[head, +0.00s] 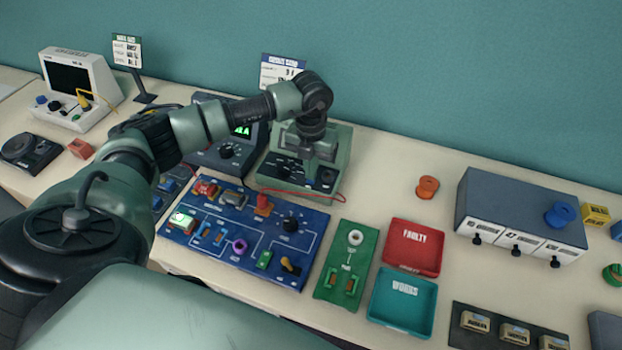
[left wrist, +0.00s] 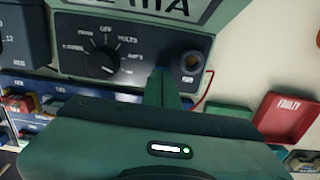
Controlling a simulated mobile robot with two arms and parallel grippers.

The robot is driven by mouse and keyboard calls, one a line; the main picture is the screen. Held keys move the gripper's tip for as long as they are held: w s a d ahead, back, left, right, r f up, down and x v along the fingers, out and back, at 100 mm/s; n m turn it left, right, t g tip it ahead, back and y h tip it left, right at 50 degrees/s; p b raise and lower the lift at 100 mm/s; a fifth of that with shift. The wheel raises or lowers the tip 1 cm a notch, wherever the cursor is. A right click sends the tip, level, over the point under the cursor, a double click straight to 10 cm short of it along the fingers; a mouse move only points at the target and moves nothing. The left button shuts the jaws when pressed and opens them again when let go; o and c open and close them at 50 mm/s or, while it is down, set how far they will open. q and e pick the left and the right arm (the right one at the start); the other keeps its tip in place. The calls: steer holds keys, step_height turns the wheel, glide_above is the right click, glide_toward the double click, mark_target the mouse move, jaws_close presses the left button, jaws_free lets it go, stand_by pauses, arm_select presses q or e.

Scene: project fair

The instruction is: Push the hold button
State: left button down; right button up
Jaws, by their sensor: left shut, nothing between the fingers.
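The grey-green meter (head: 343,157) stands at the back of the table, and its dark front panel with a rotary dial (left wrist: 103,62) fills the upper part of the left wrist view. My left gripper (head: 311,180) reaches over the meter from above, with its fingers shut and empty. In the left wrist view the fingertips (left wrist: 160,78) are at the panel, between the dial and a round socket (left wrist: 191,63). I cannot make out a hold button label; the fingers cover that part of the panel. Whether they touch it I cannot tell. My right gripper is not in view.
A blue circuit board (head: 225,248) lies in front of the meter, with a red wire (head: 290,194) nearby. A dark scope-like device (head: 215,155) stands just left. A red tray (head: 413,247) and a teal tray (head: 402,302) lie to the right.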

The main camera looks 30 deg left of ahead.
arm_select(q)
steer(key=shift+f+b, duration=0.35)
steer(key=shift+f, duration=0.15)
stand_by(0.3)
steer(key=shift+r, duration=0.1)
step_height(320, 180, up, 10)
steer(key=p, duration=0.6)
stand_by(0.5)
stand_by(0.4)
